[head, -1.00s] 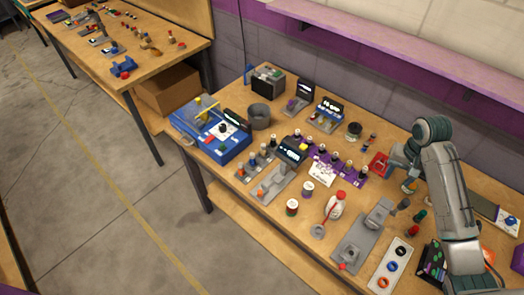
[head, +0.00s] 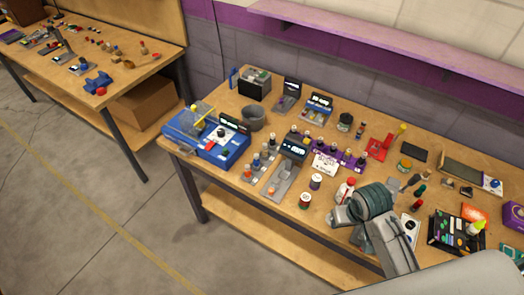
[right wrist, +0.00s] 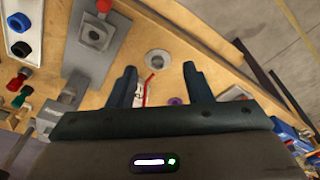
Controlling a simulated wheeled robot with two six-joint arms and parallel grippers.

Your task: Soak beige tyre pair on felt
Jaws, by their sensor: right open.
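I cannot make out a beige tyre pair or a felt for certain in either view. My right arm reaches in at the lower right of the head view, its gripper hidden there. In the right wrist view the right gripper (right wrist: 160,82) is open, with nothing held between its fingers. A white bottle with a red spout (head: 346,190) stands just beyond the arm. Part of its red spout shows beside the left finger in the wrist view (right wrist: 149,84). A grey ring-shaped dish (right wrist: 157,62) lies beyond the fingertips. My left gripper is in neither view.
Two small jars (head: 305,201) (head: 316,181) stand near the front edge. Grey stands with dark displays (head: 291,150), a blue machine (head: 225,150) and a grey cup (head: 252,118) are to the left. A red tray (head: 378,147) is behind. The wrist view shows a grey plate (right wrist: 92,38).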

